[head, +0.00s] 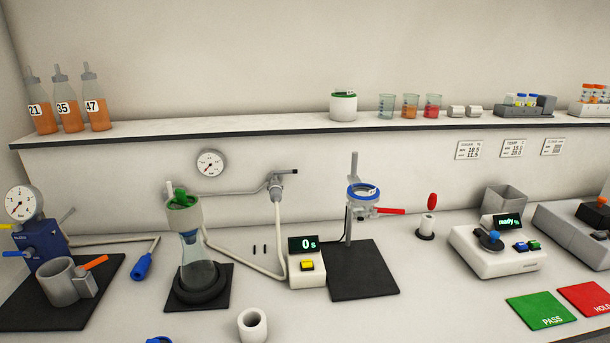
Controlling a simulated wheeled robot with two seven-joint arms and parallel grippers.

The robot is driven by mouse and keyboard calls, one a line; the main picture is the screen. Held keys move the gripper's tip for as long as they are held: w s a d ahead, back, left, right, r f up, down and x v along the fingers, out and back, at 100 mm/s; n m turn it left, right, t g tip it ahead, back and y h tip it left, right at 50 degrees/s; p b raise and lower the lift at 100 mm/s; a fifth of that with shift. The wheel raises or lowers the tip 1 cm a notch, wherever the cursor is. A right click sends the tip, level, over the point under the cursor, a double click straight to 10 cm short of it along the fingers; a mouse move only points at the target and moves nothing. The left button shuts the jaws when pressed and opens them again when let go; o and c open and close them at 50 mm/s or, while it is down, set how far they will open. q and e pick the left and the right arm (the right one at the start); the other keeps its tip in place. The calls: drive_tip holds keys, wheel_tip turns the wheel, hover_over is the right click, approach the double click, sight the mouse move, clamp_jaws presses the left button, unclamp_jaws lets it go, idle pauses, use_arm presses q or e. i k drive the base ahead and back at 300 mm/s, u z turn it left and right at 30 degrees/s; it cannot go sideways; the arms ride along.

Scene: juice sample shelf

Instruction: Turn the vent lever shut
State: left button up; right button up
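No lever carries a readable "vent" label, so I cannot tell for certain which one is the vent lever. A metal wall valve (277,186) has a lever with a dark tip (290,171), lying nearly level and pointing right; a pale hose hangs from it. A grey cup (62,283) has an orange lever (95,262) tilted up to the right. A ring stand (350,200) has a red lever (390,211) pointing right. Neither gripper is in view.
A flask (197,262) stands on a black mat, with a timer (306,262) reading 0 to its right. A white cylinder (252,324) stands at the front. A shelf (270,126) with bottles and beakers runs above the bench. Green and red pads lie front right.

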sight(169, 186)
drive_tip(key=k, duration=0.3)
drive_tip(key=u, duration=0.85)
drive_tip(key=i, duration=1.2)
drive_tip(key=z, duration=0.1)
